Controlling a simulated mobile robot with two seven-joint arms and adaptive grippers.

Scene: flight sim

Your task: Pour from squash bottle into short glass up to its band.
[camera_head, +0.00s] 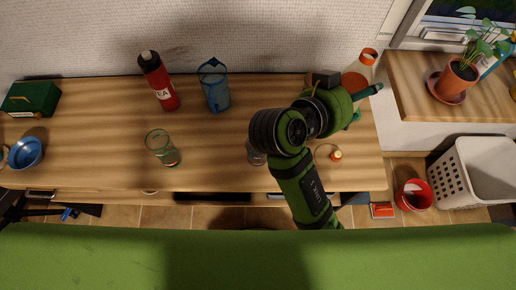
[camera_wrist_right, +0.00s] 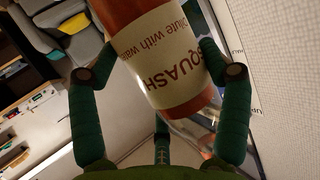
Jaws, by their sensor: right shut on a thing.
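The squash bottle (camera_head: 357,78), orange with a cream label, is at the right end of the counter, partly hidden by my right arm. My right gripper (camera_head: 368,92) is shut on it; in the right wrist view the fingers sit on both sides of the bottle (camera_wrist_right: 165,55), its SQUASH label upside down. The bottle looks roughly upright and is well away from the glasses. A clear greenish glass (camera_head: 162,148) stands left of centre, with no orange in it. Another small glass (camera_head: 256,153) is partly hidden by my right arm; its contents and band cannot be made out. My left gripper is not in view.
A red tea flask (camera_head: 159,82) and a blue jug (camera_head: 214,87) stand at the back of the counter. A small orange-and-white object (camera_head: 336,156) lies near the front right. A green box (camera_head: 32,98) and blue bowl (camera_head: 27,152) are far left. The counter between the two glasses is clear.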

